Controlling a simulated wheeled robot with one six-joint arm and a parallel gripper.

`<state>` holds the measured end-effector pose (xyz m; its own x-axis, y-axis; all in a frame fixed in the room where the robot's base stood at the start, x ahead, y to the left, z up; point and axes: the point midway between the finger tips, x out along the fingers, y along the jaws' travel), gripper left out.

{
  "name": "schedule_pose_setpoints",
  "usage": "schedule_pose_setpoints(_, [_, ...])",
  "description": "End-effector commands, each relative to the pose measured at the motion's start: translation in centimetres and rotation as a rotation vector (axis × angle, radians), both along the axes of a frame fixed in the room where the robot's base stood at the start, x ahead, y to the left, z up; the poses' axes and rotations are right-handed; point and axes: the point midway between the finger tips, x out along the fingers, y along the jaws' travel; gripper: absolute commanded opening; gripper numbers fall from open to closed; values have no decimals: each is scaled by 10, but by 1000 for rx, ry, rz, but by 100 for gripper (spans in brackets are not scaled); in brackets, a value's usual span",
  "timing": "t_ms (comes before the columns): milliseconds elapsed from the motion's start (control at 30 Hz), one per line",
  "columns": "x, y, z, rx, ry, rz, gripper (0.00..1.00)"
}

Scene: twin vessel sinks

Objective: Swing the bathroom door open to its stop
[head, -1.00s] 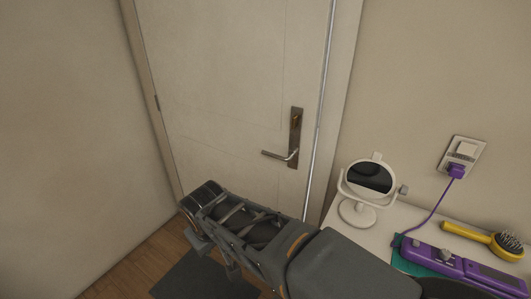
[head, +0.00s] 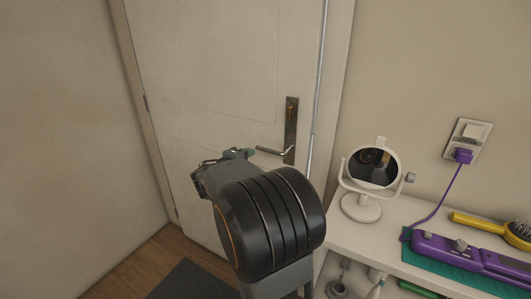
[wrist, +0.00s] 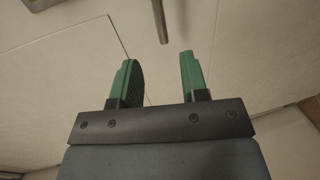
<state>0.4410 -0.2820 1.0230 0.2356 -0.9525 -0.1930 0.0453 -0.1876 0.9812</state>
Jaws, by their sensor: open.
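The pale bathroom door (head: 215,75) looks shut in its frame, with hinges on its left side and a metal strip along its right edge. Its lever handle (head: 271,151) points left from a dark upright plate (head: 291,118). My gripper (head: 238,153) is at the lever's free end, partly hidden behind my own wrist. In the wrist view my gripper (wrist: 156,60) is open with green fingers apart. The lever's end (wrist: 160,24) shows just beyond the fingertips, roughly in line with the gap, and no contact shows. The plate shows at the top edge.
A white counter (head: 345,240) stands right of the door with a round mirror (head: 372,168), a purple appliance (head: 450,248) on a green mat and a yellow brush (head: 490,226). Its purple cord runs to a wall outlet (head: 466,140). A dark mat (head: 195,281) lies on the floor.

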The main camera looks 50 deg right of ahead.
Motion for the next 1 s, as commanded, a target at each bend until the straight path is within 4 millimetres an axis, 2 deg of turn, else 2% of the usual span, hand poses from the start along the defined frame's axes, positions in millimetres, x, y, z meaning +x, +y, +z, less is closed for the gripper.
schedule_pose_setpoints(300, [14,-59,-12,1,3,-4,41])
schedule_pose_setpoints(500, [21,-89,-18,3,2,-3,41])
schedule_pose_setpoints(700, [26,-107,-22,2,1,-2,41])
schedule_pose_setpoints(1000, [28,-113,-23,2,1,1,41])
